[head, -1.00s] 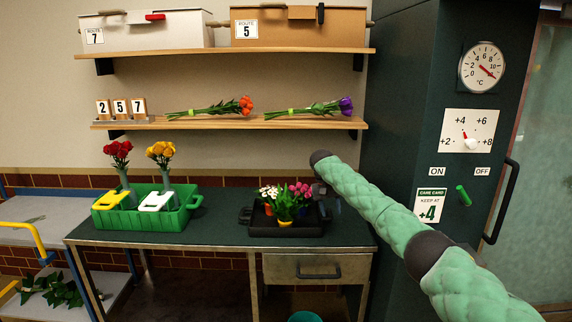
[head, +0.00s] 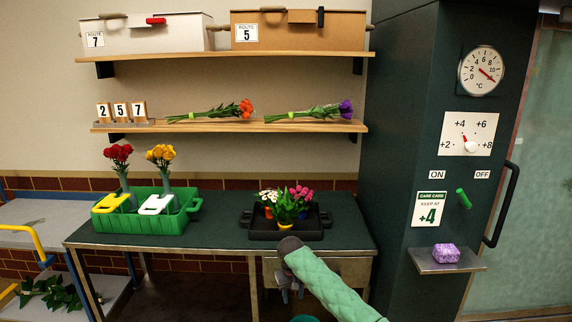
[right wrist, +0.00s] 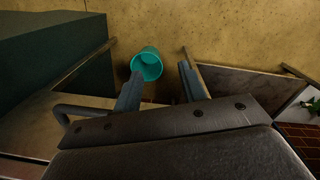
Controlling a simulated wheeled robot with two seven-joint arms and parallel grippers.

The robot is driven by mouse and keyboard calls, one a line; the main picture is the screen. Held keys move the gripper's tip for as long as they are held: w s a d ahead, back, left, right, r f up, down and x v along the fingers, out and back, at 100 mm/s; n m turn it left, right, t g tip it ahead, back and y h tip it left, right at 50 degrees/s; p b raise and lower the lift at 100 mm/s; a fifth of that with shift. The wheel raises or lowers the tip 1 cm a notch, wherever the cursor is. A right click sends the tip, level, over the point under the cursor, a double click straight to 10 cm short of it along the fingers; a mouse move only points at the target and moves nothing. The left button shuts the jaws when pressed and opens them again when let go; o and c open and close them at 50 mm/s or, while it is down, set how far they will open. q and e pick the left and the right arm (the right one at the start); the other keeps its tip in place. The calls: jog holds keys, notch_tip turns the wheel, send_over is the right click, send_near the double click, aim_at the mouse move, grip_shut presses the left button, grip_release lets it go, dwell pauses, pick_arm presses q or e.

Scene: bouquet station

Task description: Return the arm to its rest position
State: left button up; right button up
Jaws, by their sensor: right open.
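My right arm, in a green quilted sleeve, comes in from the bottom right of the head view. My right gripper (head: 290,292) hangs in front of the workbench's drawer, below the benchtop. In the right wrist view its two fingers (right wrist: 164,84) are apart with nothing between them, pointing down toward the floor. My left gripper is not in view.
A teal bucket (right wrist: 147,64) stands on the floor below the right gripper. The workbench (head: 225,240) holds a green crate (head: 150,222) and a black tray (head: 262,232) of potted flowers. A small shelf (head: 425,262) with a purple block (head: 446,253) juts from the dark cabinet (head: 400,130).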

jog(key=s+a+f+y, duration=0.1)
jog(key=s+f, duration=0.3)
jog(key=s, duration=0.6)
jog(key=s+a+f+y, duration=0.1)
jog(key=s+f, duration=0.2)
jog(key=s, duration=0.6)
jog(key=s+a+f+y, duration=0.1)
jog(key=s+f, duration=0.3)
jog(key=s, duration=0.6)
jog(key=s+d+r, duration=0.2)
jog(key=s+d, duration=0.3)
jog(key=s, duration=0.4)
jog(key=s+d+r+m+t, duration=0.1)
jog(key=s+d, duration=0.4)
jog(key=s, duration=0.5)
jog(key=s+d+r+t, duration=0.1)
jog(key=s+d+r, duration=0.2)
jog(key=s, duration=0.6)
jog(key=shift+s+d+r+m+h, duration=0.3)
jog(key=shift+s+d+r, duration=0.1)
jog(key=shift+d, duration=0.5)
jog(key=shift+w, duration=0.1)
jog(key=shift+c, duration=0.5)
